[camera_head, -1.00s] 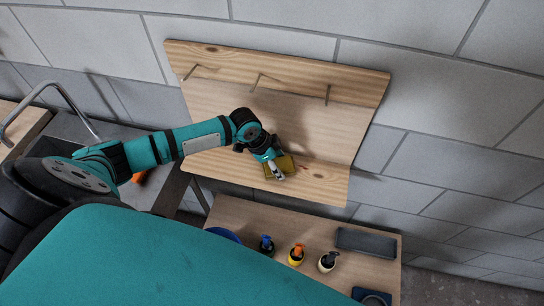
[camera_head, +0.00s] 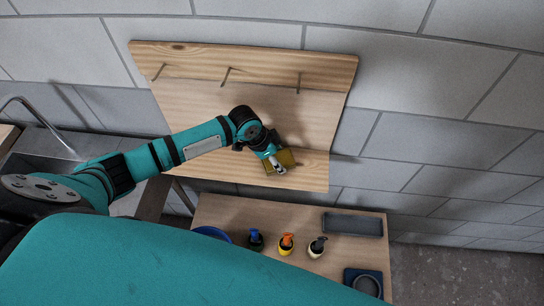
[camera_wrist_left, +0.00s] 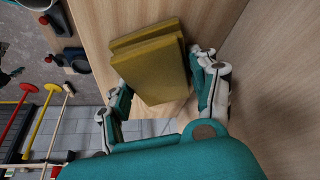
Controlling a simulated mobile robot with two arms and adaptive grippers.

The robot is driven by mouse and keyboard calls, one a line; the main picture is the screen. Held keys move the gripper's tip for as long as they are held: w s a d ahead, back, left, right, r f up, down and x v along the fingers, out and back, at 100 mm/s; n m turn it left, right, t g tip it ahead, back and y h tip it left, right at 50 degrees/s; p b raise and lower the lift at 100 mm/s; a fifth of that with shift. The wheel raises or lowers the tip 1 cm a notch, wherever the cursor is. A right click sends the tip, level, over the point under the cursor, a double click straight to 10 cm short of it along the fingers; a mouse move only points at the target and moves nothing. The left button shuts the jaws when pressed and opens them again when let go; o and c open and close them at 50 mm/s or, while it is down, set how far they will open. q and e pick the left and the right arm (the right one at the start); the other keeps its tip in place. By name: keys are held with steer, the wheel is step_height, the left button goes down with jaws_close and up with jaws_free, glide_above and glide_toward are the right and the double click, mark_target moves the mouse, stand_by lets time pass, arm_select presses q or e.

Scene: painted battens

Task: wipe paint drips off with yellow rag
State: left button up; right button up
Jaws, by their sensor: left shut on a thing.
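A yellow rag (camera_head: 286,157), a folded thick pad, is held in my left gripper (camera_head: 275,163). It lies over the lower wooden batten (camera_head: 308,172) of the wall-mounted board, right of the batten's middle. In the left wrist view the rag (camera_wrist_left: 152,68) sits between the two fingers of the left gripper (camera_wrist_left: 166,85), apparently flat against pale wood. Whether it presses on the wood is hard to tell. I see no paint drips on the bare wood now; the area under the rag is hidden. My right gripper is not in view.
The upper batten (camera_head: 262,66) carries three thin pegs. Below stands a wooden table (camera_head: 225,215) with a blue bowl (camera_head: 212,232), several small bottles, a grey tray (camera_head: 352,224) and a dark square item (camera_head: 364,282). A sink faucet (camera_head: 38,118) is at left.

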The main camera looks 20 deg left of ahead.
mark_target(287, 160)
arm_select(q)
steer(key=shift+w+d, duration=0.2)
steer(key=shift+d, duration=0.55)
steer(key=shift+w+d, duration=0.2)
steer(key=shift+d, duration=0.55)
steer(key=shift+s+a+f, duration=0.1)
steer(key=shift+s+a, duration=0.9)
steer(key=shift+a, duration=2.35)
steer(key=shift+s+a+r, duration=0.1)
steer(key=shift+s+a, duration=0.85)
steer(key=shift+a, duration=2.45)
steer(key=shift+s+a+f, duration=0.1)
steer(key=shift+s+a, duration=0.9)
steer(key=shift+a, duration=2.35)
steer(key=shift+s+a, duration=0.2)
steer(key=shift+a, duration=0.6)
steer(key=shift+s+a, duration=0.2)
steer(key=shift+a, duration=0.6)
steer(key=shift+r, duration=0.2)
steer(key=shift+w+d+r, duration=0.1)
steer(key=shift+r, duration=2.9)
steer(key=shift+r, duration=0.15)
